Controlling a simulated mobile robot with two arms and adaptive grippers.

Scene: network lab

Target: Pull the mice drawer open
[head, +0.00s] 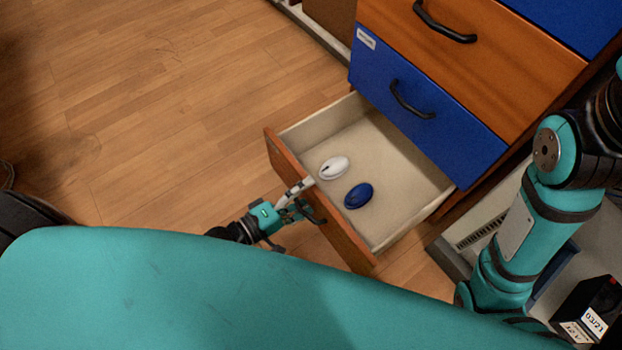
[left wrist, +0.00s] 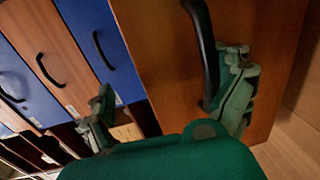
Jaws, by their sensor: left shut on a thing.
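The mice drawer (head: 322,221) is the bottom one of the cabinet and stands well out, with its wooden front facing me. A white mouse (head: 333,167) and a dark blue mouse (head: 358,195) lie inside on its pale floor. My left gripper (head: 306,212) is at the drawer front, shut on the black drawer handle (left wrist: 206,50). In the left wrist view the handle runs up beside one green finger, and the wooden front fills the middle. In the head view the gripper partly hides the handle. My right arm shows at the right, but its gripper is out of view.
Above the open drawer are a shut blue drawer (head: 421,111) and a shut wooden drawer (head: 480,48), each with a black handle. The wooden floor (head: 150,120) to the left is clear.

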